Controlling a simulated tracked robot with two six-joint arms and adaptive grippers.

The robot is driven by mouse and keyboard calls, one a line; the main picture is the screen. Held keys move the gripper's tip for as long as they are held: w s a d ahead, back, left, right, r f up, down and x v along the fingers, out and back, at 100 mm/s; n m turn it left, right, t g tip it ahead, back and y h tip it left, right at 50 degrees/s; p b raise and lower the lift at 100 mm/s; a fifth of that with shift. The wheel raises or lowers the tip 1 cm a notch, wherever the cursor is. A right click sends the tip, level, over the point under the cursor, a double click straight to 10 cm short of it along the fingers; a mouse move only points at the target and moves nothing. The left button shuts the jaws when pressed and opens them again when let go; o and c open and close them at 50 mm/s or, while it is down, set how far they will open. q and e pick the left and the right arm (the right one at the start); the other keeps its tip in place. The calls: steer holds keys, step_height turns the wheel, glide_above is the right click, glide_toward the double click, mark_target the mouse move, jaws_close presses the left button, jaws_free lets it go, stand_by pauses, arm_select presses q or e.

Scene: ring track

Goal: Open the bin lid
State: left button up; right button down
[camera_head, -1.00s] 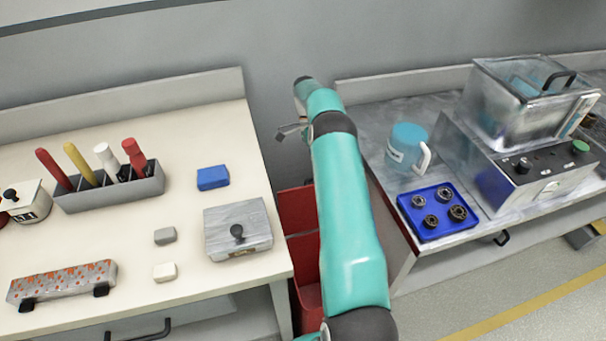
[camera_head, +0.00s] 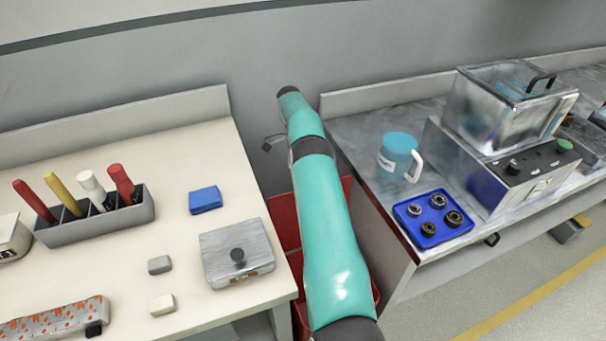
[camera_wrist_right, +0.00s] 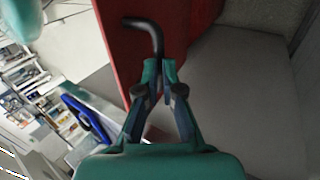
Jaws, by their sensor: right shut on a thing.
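The red bin (camera_head: 284,225) stands in the gap between the two tables in the head view. My right arm covers much of it, and red shows on both sides of the arm. In the right wrist view, a red panel, apparently the bin lid (camera_wrist_right: 122,38), carries a bent black handle (camera_wrist_right: 155,30). My right gripper (camera_wrist_right: 160,72) is shut on the lower end of this handle. The gripper's fingers are hidden in the head view. I cannot tell the lid's exact angle. My left gripper is in neither view.
The left table holds a pen holder (camera_head: 95,222), a blue block (camera_head: 205,199) and a grey box (camera_head: 222,271). The right table holds a blue mug (camera_head: 397,152), a blue tray (camera_head: 414,236) of bearings and a metal machine (camera_head: 480,160). Both tables closely flank my arm.

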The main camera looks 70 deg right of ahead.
steer(key=f, duration=0.3)
steer(key=shift+s+a+f, duration=0.15)
steer(key=shift+s+a, duration=0.15)
steer(key=c, duration=0.6)
jaws_free()
steer(key=shift+w+d+f, duration=0.15)
steer(key=shift+d+f, duration=0.05)
steer(key=shift+r, duration=0.1)
steer(key=shift+c, duration=0.2)
steer(key=shift+c, duration=0.4)
steer(key=shift+r, duration=0.2)
steer(key=shift+c, duration=0.7)
steer(key=shift+p, duration=0.3)
